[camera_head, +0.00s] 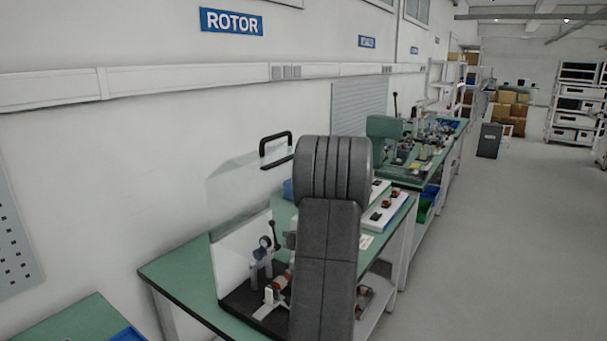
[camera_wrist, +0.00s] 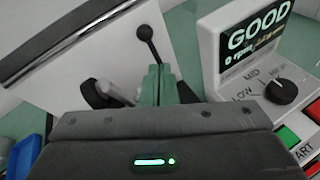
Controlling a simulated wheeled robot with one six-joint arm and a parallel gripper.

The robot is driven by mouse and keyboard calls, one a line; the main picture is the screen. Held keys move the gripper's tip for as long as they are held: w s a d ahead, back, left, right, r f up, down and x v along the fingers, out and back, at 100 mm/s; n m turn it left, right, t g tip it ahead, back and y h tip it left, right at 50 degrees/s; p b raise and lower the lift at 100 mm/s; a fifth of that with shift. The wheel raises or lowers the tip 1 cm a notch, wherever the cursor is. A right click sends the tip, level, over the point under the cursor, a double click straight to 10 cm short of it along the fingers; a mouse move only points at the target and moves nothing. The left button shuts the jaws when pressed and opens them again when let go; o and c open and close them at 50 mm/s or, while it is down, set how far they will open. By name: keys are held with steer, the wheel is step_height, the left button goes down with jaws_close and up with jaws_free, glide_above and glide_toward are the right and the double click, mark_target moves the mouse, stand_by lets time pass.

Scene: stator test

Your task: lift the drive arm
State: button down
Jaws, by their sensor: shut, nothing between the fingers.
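A dark lever with a black ball knob (camera_wrist: 146,34), which looks like the drive arm, stands tilted in front of a white panel in the wrist view. It also shows in the head view as a thin black lever (camera_head: 272,231) on the test rig. My gripper (camera_wrist: 158,72) is shut and empty, its greenish fingertips together just below the lever, overlapping its lower part in the picture. I cannot tell whether they touch it. In the head view my arm hides the gripper and part of the rig.
A clear guard (camera_head: 235,190) with a black handle (camera_head: 274,146) stands raised over the rig. A control box with a display reading GOOD (camera_wrist: 255,38), a selector knob (camera_wrist: 283,90) and buttons is close on the right. The green bench (camera_head: 185,272) has free room at left.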

steer(key=shift+s+d+f+m+t+y+b, duration=0.25)
steer(key=shift+f+t+y+b, duration=0.2)
steer(key=shift+b, duration=1.1)
steer(key=shift+s+d+f+m+t+y+b, duration=0.15)
steer(key=shift+d+f+t+y+b, duration=0.35)
steer(key=shift+b, duration=1)
steer(key=shift+s+d+f+m+t+y+b, duration=0.1)
steer(key=shift+s+d+f+t+y+b, duration=0.35)
steer(key=shift+b, duration=1.1)
steer(key=f+t+b, duration=0.1)
steer(key=b, duration=0.2)
steer(key=f+m+t+b, duration=0.1)
steer(key=b, duration=0.2)
steer(key=f+y+b, duration=0.1)
steer(key=b, duration=0.2)
steer(key=shift+s+d+f+t, duration=0.15)
steer(key=shift+d+t, duration=0.15)
steer(key=shift+t, duration=0.1)
steer(key=shift+f+m+b, duration=0.1)
steer(key=shift+m+b, duration=0.2)
steer(key=shift+b, duration=0.25)
steer(key=shift+y, duration=0.3)
